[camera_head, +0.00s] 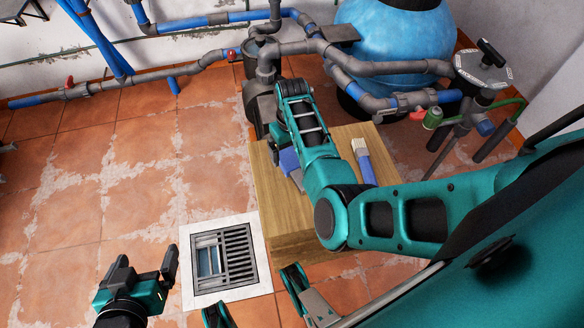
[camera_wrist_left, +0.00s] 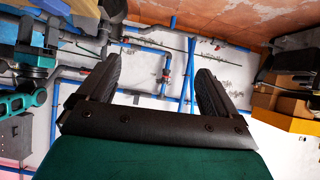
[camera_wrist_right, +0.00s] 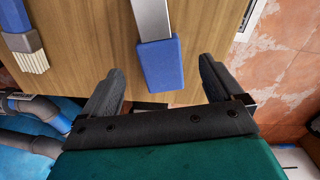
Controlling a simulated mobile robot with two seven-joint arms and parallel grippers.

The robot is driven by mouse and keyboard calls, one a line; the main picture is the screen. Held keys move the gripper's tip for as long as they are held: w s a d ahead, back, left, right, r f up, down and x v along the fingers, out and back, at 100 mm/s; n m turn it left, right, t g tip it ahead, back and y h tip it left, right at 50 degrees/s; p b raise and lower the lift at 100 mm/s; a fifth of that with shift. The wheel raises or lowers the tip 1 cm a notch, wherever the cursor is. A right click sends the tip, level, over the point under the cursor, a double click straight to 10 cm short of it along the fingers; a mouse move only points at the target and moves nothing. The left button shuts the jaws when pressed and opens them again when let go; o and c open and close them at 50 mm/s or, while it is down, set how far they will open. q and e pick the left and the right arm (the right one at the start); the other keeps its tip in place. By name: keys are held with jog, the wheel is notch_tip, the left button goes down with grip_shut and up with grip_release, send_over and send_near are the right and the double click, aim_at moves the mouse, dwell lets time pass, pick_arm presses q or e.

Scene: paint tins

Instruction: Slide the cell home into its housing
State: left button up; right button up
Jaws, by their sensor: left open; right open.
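I cannot make out a cell or its housing for certain. A blue block (camera_wrist_right: 160,65) with a flat silver strip lies on the wooden table top; it also shows in the head view (camera_head: 290,162), partly behind my right arm. My right gripper (camera_wrist_right: 162,80) is open and empty, its fingers on either side of the block's end and apart from it in the picture. In the head view my right arm mostly hides that gripper. My left gripper (camera_head: 147,264) is open and empty at lower left, above the tiled floor; its fingers also show in the left wrist view (camera_wrist_left: 160,75).
A blue-handled brush (camera_head: 362,160) lies on the wooden table (camera_head: 268,205). Grey and blue pipes (camera_head: 375,68) and a blue tank (camera_head: 395,40) stand behind. A floor drain grate (camera_head: 225,258) lies left of the table. The left floor is mostly clear.

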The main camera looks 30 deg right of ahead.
aim_at(292, 163)
notch_tip(292, 163, down, 6)
jog(key=b, duration=0.3)
jog(key=shift+r, duration=0.25)
pick_arm(q)
jog(key=shift+w+d+f, duration=0.1)
jog(key=shift+f, duration=0.45)
jog(key=shift+w+d+f, duration=0.1)
jog(key=shift+f, duration=0.45)
pick_arm(e)
jog(key=c, duration=1.3)
jog(key=shift+r, duration=0.1)
pick_arm(q)
notch_tip(292, 163, up, 8)
jog(key=p, duration=0.8)
jog(key=shift+s+a+f, duration=0.15)
jog(key=shift+a+f, duration=0.05)
jog(key=shift+a, duration=0.1)
pick_arm(e)
notch_tip(292, 163, up, 20)
jog(key=shift+f, duration=0.1)
